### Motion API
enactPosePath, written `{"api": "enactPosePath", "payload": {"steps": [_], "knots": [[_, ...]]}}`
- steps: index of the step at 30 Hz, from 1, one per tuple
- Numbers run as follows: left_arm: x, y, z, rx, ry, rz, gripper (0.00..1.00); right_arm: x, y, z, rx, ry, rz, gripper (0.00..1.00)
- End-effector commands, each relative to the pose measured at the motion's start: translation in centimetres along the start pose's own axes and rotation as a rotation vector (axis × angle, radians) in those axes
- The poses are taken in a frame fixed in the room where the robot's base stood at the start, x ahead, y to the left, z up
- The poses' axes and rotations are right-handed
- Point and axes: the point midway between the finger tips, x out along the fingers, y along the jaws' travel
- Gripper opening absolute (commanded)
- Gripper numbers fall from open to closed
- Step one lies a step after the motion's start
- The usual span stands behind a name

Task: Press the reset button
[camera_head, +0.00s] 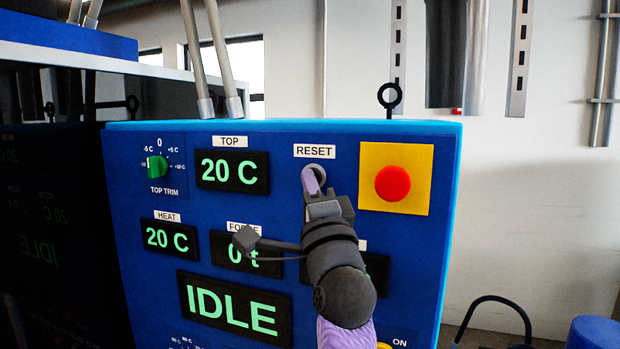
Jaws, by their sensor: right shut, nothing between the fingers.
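The reset button (319,171) is a round grey button under a white RESET label (314,151) on the upper right part of the blue control panel (290,139). My right gripper (311,182) is shut and empty, with its fingertips in front of the button's lower left part. They cover part of it; I cannot tell whether they touch it. My left gripper is not in view.
A red emergency stop (393,183) on a yellow plate sits just right of the button. Green displays read 20 C (232,171) and IDLE (232,309). A green TOP TRIM knob (157,166) is at the left. A black eyebolt (389,98) stands above the panel.

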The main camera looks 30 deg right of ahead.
Motion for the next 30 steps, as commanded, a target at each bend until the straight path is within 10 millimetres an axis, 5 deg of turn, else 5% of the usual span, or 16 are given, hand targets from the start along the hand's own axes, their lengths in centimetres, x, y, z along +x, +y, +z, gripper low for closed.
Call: {"api": "enactPosePath", "payload": {"steps": [18,30], "knots": [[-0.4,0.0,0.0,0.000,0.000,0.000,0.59,-1.4,-0.9,0.9,0.001,0.000,0.001,0.00],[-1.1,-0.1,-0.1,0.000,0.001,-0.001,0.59,-4.1,-2.9,3.0,0.002,-0.001,0.001,0.00]]}}
